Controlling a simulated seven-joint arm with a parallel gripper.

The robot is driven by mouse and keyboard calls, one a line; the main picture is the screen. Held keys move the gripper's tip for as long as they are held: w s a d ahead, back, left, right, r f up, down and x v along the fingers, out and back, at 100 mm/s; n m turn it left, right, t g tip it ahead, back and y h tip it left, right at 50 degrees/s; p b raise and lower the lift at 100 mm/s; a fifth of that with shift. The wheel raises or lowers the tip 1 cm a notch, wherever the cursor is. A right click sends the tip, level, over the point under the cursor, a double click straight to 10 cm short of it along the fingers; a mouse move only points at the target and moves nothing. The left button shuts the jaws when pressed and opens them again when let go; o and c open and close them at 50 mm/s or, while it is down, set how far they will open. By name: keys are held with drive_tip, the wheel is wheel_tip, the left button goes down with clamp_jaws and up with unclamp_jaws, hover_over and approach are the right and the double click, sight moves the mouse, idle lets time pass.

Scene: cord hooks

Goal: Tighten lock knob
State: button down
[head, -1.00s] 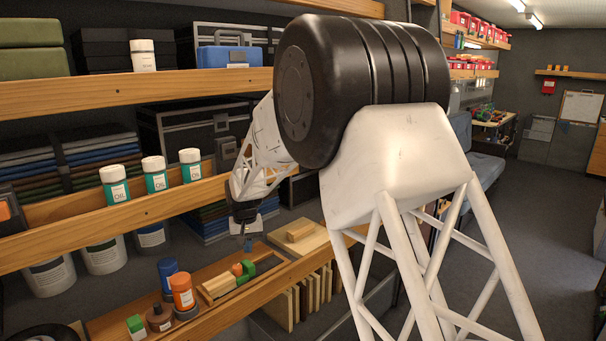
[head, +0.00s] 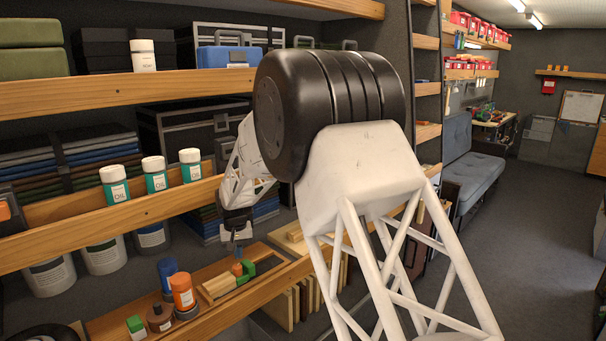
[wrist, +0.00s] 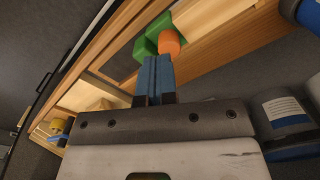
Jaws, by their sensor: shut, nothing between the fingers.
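The orange knob (head: 237,269) sits against a green block-like part (head: 247,269) on the wooden tray of the low shelf. In the wrist view the orange knob (wrist: 168,43) shows just beyond my fingertips, with the green part (wrist: 144,50) beside and behind it. My gripper (head: 238,253) points down just above the knob. Its blue fingers (wrist: 155,60) are together with nothing between them. The fingertips look very close to the knob; I cannot tell whether they touch it. The knob's lower side is partly hidden.
Stacked boards (head: 305,300) stand below right.

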drive_tip(key=shift+f, duration=2.7)
drive_tip(key=shift+s+f, duration=0.15)
drive_tip(key=shift+f, duration=0.95)
drive_tip(key=shift+s+a+f, duration=0.1)
drive_tip(key=shift+s+a, duration=0.3)
drive_tip(key=shift+a, duration=0.4)
drive_tip(key=shift+s+f, duration=0.1)
drive_tip(key=shift+s, duration=0.25)
drive_tip(key=shift+d, duration=0.1)
wheel_tip(320, 180, up, 7)
drive_tip(key=shift+w, duration=0.3)
drive_tip(key=shift+w+d+r, duration=0.4)
drive_tip(key=shift+w+r, duration=0.05)
drive_tip(key=shift+r, duration=0.2)
